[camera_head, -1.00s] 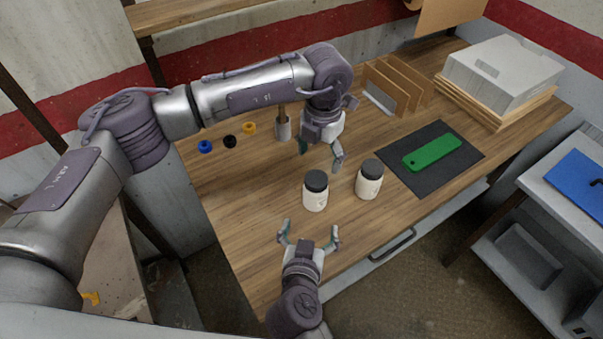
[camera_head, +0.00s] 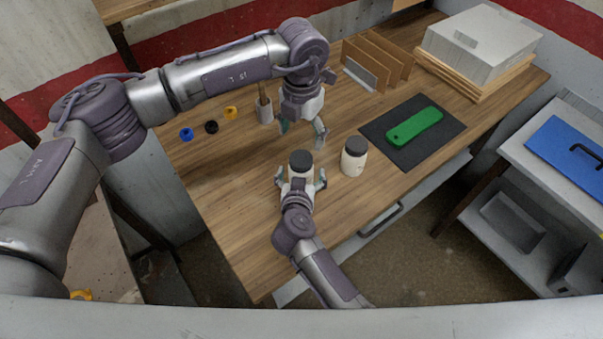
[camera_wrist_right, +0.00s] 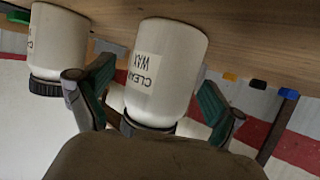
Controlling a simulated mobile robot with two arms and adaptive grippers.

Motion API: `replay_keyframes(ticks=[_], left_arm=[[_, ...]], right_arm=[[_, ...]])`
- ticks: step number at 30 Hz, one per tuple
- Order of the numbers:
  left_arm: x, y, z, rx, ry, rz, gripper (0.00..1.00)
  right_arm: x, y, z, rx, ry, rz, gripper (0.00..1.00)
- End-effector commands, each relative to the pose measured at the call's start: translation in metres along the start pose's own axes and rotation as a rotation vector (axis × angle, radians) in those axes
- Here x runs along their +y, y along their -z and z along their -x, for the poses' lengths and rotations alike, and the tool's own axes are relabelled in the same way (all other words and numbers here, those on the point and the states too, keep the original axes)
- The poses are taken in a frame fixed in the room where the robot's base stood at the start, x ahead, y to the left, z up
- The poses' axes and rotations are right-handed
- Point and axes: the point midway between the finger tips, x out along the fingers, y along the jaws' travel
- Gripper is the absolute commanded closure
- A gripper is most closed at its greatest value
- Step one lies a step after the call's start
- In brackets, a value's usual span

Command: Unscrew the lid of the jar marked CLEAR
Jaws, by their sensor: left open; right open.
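The jar marked CLEAR WAX (camera_wrist_right: 147,85) is white with a dark lid (camera_head: 301,157) and stands upright on the table, the left one of two jars in the head view. My right gripper (camera_head: 301,182) is open, with a finger on each side of this jar. In the right wrist view, which is upside down, the green finger pads (camera_wrist_right: 214,103) flank the jar, and a gap shows beside it. My left gripper (camera_head: 302,131) is open and empty, just behind and above the jar, apart from its lid.
A second white jar (camera_head: 353,160) stands close on the right. A dark mat (camera_head: 375,133) with a green piece (camera_head: 414,126) lies beyond it. Blue, black and yellow small items and a holder (camera_head: 265,112) are at the back left. The front left of the table is clear.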

Motion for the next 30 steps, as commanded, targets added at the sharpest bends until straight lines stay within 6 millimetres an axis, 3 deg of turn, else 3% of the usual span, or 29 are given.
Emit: replay_keyframes(ticks=[11,27,30], left_arm=[[0.0002,0.0,0.0,0.0,0.0,0.0,0.21],[0.0002,0.0,-0.0001,0.0,0.0,0.0,0.21],[0.0002,0.0,-0.0001,0.0,0.0,-0.005,0.21]], right_arm=[[0.0,0.0003,-0.0057,0.0,0.0,-0.001,0.07],[0.0001,-0.0001,-0.0055,0.0,0.0,0.0,0.97],[0.0002,-0.0002,-0.0055,0.0,0.0,0.0,1.0]])
